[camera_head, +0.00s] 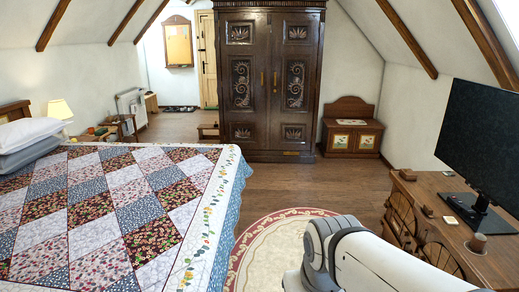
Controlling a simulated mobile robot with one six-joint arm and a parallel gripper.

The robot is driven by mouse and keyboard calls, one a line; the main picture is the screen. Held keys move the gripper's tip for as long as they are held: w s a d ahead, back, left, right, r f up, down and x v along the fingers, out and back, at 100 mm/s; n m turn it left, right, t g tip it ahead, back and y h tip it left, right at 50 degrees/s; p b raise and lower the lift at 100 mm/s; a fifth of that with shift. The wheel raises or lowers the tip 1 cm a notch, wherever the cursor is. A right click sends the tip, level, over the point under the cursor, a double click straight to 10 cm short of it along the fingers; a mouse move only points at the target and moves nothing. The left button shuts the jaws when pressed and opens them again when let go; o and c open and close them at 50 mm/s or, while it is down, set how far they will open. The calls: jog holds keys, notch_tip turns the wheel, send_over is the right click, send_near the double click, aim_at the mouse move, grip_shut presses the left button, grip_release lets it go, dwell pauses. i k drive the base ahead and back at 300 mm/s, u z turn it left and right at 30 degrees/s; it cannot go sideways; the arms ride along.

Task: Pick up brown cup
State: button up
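A small brown cup (477,244) stands on the wooden desk (505,264) at the lower right. It looks upright, with a paler band low on its side. It is near the desk's front edge, in front of the monitor's stand. White links of my arm show at the bottom centre and right, left of and below the cup. My gripper is outside the picture, so I cannot see its fingers or whether it holds anything.
A large black monitor (484,140) stands behind the cup. Small items lie on the desk. A quilted bed (110,210) fills the left. A dark armoire (268,80) and a low chest (351,135) stand at the back. Wooden floor (310,188) is clear between them.

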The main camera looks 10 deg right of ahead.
aim_at(478, 241)
jog(key=z, duration=0.05)
jog(key=i, duration=0.7)
jog(key=z, duration=1.4)
jog(key=i, duration=2.7)
jog(key=z, duration=2.65)
jog(key=i, duration=0.15)
jog(key=u, duration=0.2)
